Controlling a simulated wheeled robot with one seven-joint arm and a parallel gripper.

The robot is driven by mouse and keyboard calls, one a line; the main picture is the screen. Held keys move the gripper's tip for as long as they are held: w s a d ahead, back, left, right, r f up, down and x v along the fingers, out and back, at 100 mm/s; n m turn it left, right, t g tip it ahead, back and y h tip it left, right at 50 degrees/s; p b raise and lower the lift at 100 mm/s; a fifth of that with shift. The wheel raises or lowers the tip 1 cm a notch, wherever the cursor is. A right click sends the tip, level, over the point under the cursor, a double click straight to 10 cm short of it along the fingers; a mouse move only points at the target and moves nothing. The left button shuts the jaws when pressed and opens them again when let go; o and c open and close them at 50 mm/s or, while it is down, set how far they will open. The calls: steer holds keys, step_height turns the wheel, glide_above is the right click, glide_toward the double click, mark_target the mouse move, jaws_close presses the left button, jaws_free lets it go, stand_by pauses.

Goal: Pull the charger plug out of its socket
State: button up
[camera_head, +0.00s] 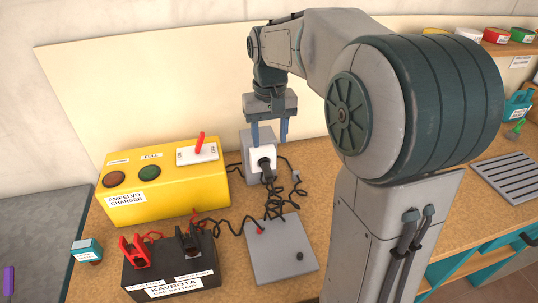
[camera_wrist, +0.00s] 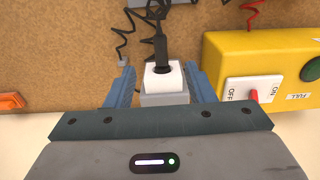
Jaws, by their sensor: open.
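The black charger plug (camera_head: 265,165) sits in the white face of a grey socket box (camera_head: 247,143), with its black cord hanging down to the bench. In the wrist view the plug (camera_wrist: 161,50) stands in the white socket (camera_wrist: 163,78). My gripper (camera_head: 269,136) is open, with one blue finger on each side of the socket box. In the wrist view my two fingers (camera_wrist: 158,85) flank the white socket with gaps. The fingertips appear near the socket, and I cannot tell whether they touch it. Nothing is held.
A yellow charger box (camera_head: 165,190) with a red-lever switch (camera_head: 199,150) stands left of the socket. A black car battery (camera_head: 170,268) with red and black clamps is in front. A grey plate (camera_head: 282,250) lies on the bench, with coiled cords nearby. A wall rises behind.

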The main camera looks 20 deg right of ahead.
mark_target(270, 175)
step_height(270, 175, down, 12)
steer(key=shift+f, duration=0.2)
stand_by(0.4)
jaws_close()
